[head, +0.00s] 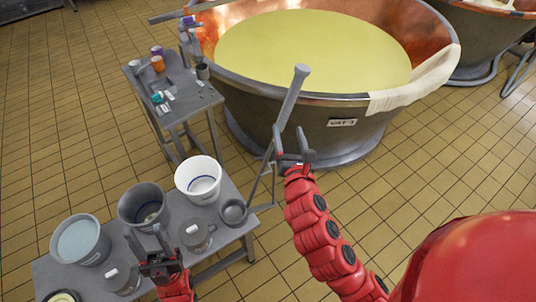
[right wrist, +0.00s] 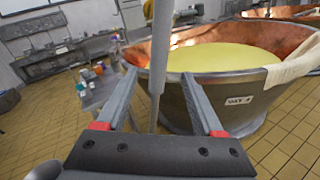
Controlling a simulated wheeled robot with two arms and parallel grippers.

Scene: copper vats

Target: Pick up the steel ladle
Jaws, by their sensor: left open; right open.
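The steel ladle (head: 291,100) stands tilted at the right end of the low grey bench, its long grey handle rising toward the vat. What looks like its round bowl (head: 233,212) is low at the bench's end. My right gripper (head: 291,142) is open at the handle's middle. In the right wrist view the handle (right wrist: 161,55) runs upright between the two open fingers (right wrist: 158,82), with gaps on both sides. My left gripper (head: 147,240) is open and empty over the bench, in front of the dark bucket.
The low bench (head: 222,240) holds a white bucket (head: 199,182), a dark bucket (head: 143,207), a grey bucket (head: 80,242) and steel jugs (head: 196,235). A copper vat (head: 330,115) stands close behind the handle. A small table (head: 185,108) with small items is at its left. Tiled floor is clear on the right.

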